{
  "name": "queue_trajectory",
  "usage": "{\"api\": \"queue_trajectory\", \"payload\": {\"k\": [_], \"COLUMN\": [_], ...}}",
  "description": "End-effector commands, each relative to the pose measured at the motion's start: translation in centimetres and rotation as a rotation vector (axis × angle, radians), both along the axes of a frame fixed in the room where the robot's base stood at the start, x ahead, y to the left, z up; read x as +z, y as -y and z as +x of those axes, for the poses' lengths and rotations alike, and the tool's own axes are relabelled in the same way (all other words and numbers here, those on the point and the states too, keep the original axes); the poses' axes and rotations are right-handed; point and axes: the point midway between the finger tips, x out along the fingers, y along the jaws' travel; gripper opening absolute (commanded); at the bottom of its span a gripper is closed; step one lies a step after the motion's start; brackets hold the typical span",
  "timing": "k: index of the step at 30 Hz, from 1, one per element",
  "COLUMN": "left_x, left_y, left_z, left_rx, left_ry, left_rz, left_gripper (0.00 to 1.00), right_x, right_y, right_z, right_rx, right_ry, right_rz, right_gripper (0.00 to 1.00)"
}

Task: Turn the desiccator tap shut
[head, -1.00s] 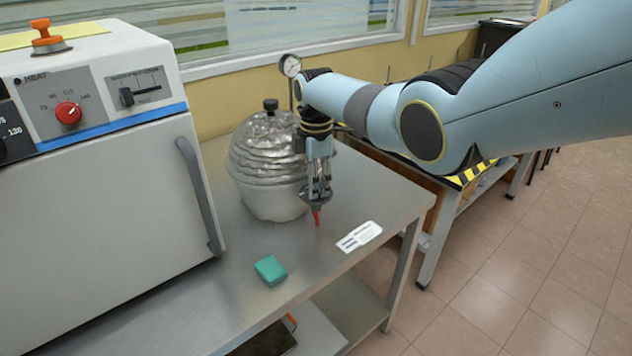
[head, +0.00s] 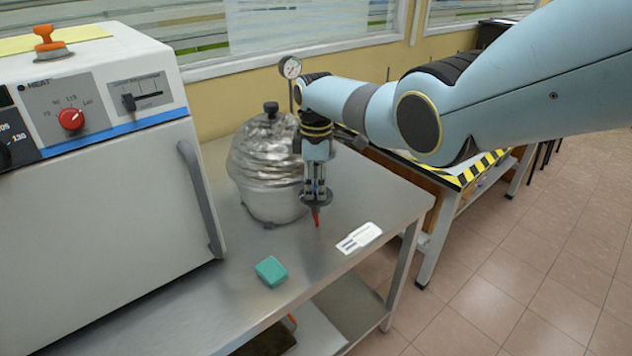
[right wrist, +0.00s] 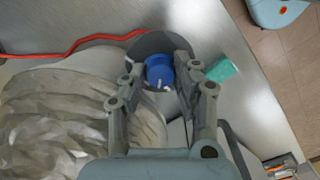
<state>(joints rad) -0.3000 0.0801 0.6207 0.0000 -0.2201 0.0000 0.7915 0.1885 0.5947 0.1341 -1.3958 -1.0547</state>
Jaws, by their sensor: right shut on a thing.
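The glass desiccator (head: 268,170) stands on the steel bench, beside the oven, with a dark knob on its lid. Its rippled glass also shows in the right wrist view (right wrist: 50,125). The blue tap (right wrist: 159,70) sits over a dark grey disc (right wrist: 150,44) at the desiccator's side. My right gripper (head: 316,188) points down there from above. In the right wrist view my right gripper (right wrist: 162,76) has its two fingers closed on either side of the blue tap. The tap is hidden in the head view. My left gripper is out of view.
A red hose (right wrist: 75,44) runs from the disc; its red end (head: 316,218) shows below the gripper. A teal box (head: 270,271) and a white card (head: 358,237) lie near the bench edge. The oven (head: 105,190) and a pressure gauge (head: 290,67) stand close by.

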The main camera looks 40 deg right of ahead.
Motion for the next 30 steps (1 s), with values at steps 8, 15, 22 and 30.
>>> {"api": "queue_trajectory", "payload": {"k": [8,15,22,30], "left_x": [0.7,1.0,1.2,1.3], "left_y": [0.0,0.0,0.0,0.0], "left_z": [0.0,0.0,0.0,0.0], "left_rx": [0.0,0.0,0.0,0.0], "left_ry": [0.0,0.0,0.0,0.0], "left_rz": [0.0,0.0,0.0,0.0], "left_gripper": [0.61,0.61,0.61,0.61], "right_x": [0.1,0.1,0.0,0.0], "right_y": [0.0,0.0,0.0,0.0], "right_z": [0.0,0.0,0.0,0.0], "right_rx": [-0.259,-0.458,-0.594,-0.673], "right_ry": [-0.001,0.0,-0.001,-0.001], "right_rz": [0.001,0.0,0.001,0.0], "right_gripper": [0.0,0.0,0.0,0.0]}}
